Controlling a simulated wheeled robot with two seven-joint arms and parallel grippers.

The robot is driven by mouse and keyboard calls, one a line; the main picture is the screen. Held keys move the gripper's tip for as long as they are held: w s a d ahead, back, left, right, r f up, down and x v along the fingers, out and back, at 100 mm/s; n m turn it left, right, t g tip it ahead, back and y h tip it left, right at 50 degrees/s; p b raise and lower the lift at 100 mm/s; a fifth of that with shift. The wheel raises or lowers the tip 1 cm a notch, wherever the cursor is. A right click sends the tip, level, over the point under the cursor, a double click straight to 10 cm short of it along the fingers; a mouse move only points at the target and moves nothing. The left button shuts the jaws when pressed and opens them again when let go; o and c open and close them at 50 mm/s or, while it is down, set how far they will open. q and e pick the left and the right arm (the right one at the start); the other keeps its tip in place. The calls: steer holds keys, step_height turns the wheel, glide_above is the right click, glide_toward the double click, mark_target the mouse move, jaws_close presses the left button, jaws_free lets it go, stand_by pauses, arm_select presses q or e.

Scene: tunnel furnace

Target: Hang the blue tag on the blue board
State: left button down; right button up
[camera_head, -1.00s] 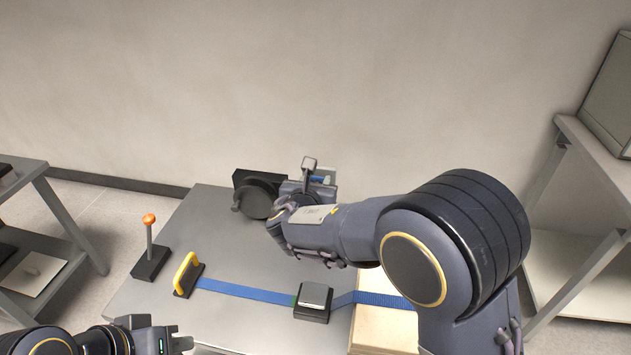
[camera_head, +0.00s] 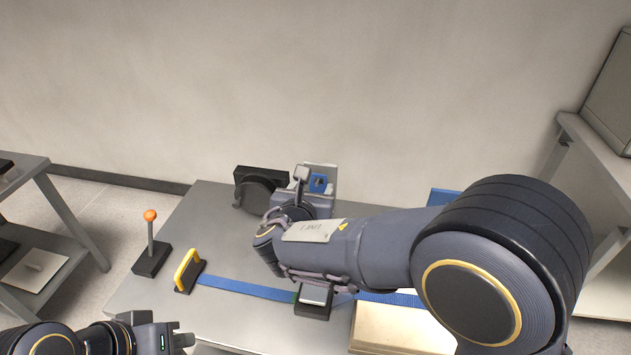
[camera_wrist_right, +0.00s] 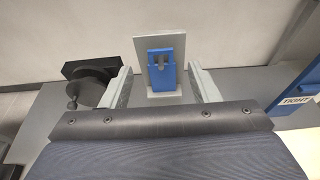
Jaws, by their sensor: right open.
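A blue piece with a notch or hook at its top, apparently the blue tag (camera_wrist_right: 166,79), is upright against a grey plate (camera_wrist_right: 142,48) in the right wrist view. The tag also shows in the head view (camera_head: 318,183), just beyond my right wrist. My right gripper (camera_wrist_right: 160,70) is open and empty, with its fingers to either side of the tag in the picture; contact cannot be told. A blue board (camera_wrist_right: 296,84) with a "TIGHT" label is at the right edge; it shows partly behind my arm in the head view (camera_head: 443,196). My left gripper (camera_head: 182,341) is low at the left, its jaws unclear.
A black device with a round crank (camera_head: 259,190) stands left of the plate. A lever with an orange knob (camera_head: 150,232), a yellow handle (camera_head: 187,270) and a blue strap (camera_head: 243,288) through a black buckle block (camera_head: 311,306) are on the grey table. The table's left middle is clear.

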steer(key=v, duration=0.6)
steer(key=s+d+f+m+g, duration=0.35)
steer(key=d+m, duration=0.45)
steer(key=d, duration=0.3)
steer(key=s+d+f+m+g, duration=0.2)
steer(key=s+d+m+g, duration=0.25)
steer(key=d+m, duration=0.5)
steer(key=s+d+m+y, duration=0.2)
steer(key=s+m+y, duration=0.4)
steer(key=s+m, duration=1)
steer(key=shift+d+m+g+y, duration=0.2)
steer(key=shift+m+g+y, duration=0.15)
steer(key=shift+m, duration=0.7)
